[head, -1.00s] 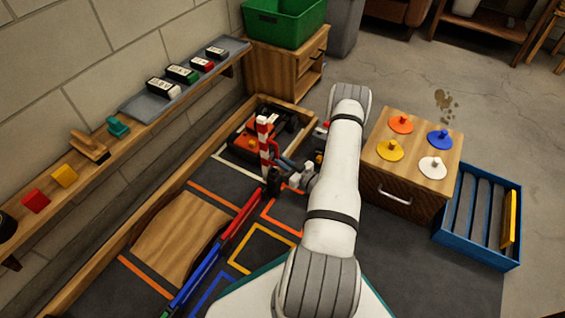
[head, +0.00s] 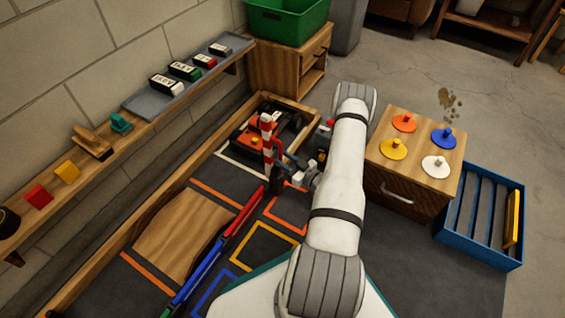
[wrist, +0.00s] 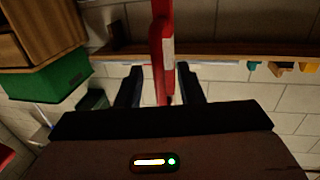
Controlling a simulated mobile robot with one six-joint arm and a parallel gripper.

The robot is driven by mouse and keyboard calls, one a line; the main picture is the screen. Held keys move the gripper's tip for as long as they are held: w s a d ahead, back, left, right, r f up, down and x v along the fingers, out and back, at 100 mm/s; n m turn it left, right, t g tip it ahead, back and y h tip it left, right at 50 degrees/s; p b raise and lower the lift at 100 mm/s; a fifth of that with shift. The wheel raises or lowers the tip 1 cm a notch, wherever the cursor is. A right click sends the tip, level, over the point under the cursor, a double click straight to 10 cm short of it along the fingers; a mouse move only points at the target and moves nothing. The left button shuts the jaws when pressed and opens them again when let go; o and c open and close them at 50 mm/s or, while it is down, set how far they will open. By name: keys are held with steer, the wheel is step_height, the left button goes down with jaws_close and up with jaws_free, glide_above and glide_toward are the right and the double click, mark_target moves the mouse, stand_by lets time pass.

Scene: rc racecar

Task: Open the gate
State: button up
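A red-and-white striped upright piece (head: 267,138), seemingly part of the gate, stands at the end of the red and blue rail in the head view. A thin red part shows just right of it. My gripper (head: 285,168) is close beside it at the lower right. In the wrist view, a red bar with a pale patch (wrist: 164,45) passes between the two dark fingers of my gripper (wrist: 160,85). The fingers are apart, with gaps beside the bar; contact is not clear. The gate's lower part is partly hidden by my gripper.
An orange and black racecar (head: 255,140) sits behind the striped piece in a wood-edged bay. A low red and blue rail (head: 225,235) runs toward the front. A wooden ramp (head: 185,235) lies left. A wooden cabinet with coloured knobbed discs (head: 415,160) stands right of my arm.

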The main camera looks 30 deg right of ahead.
steer(key=p+v, duration=0.2)
steer(key=v, duration=0.5)
steer(key=shift+s+p, duration=0.35)
steer(key=shift+s, duration=0.05)
steer(key=shift+d, duration=0.1)
